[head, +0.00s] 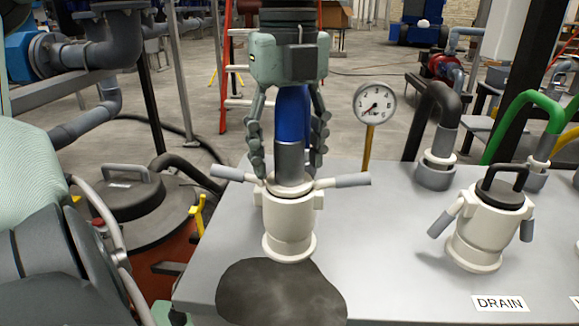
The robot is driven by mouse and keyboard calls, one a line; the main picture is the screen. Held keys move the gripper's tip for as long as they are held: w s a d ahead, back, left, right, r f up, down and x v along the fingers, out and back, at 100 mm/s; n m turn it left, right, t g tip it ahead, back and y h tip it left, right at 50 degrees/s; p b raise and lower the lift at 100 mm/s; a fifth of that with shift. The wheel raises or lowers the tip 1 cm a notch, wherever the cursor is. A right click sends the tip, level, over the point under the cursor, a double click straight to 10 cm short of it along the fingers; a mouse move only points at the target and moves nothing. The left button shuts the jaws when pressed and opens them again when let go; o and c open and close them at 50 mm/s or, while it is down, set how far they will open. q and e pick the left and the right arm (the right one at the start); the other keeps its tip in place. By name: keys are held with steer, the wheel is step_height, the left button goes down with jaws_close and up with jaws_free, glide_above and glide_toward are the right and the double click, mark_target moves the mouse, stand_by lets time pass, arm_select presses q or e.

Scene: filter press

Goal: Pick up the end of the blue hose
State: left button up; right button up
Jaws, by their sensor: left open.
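The blue hose (293,115) shows between the fingers of my left gripper (288,165). Its end has a grey sleeve (289,160) and a white coupling (288,222) with two grey-tipped levers spread out to the sides. The coupling is upright over the grey table top, just behind a dark patch; I cannot tell whether it rests on the table. My left gripper points down from above and is open, one finger on each side of the sleeve, tips just above the coupling's collar. The gripper's palm hides the hose further up. My right gripper is out of view.
A capped white fitting (476,235) stands right, behind a DRAIN label (500,303). A gauge (375,103) on a yellow post stands at the table's back edge. Black (436,105) and green (520,105) hoses rise at the back right. A lidded drum (135,215) is left of the table.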

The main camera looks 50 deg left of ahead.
arm_select(q)
steer(key=shift+f, duration=0.1)
steer(key=shift+c, duration=0.2)
jaws_close()
stand_by(0.4)
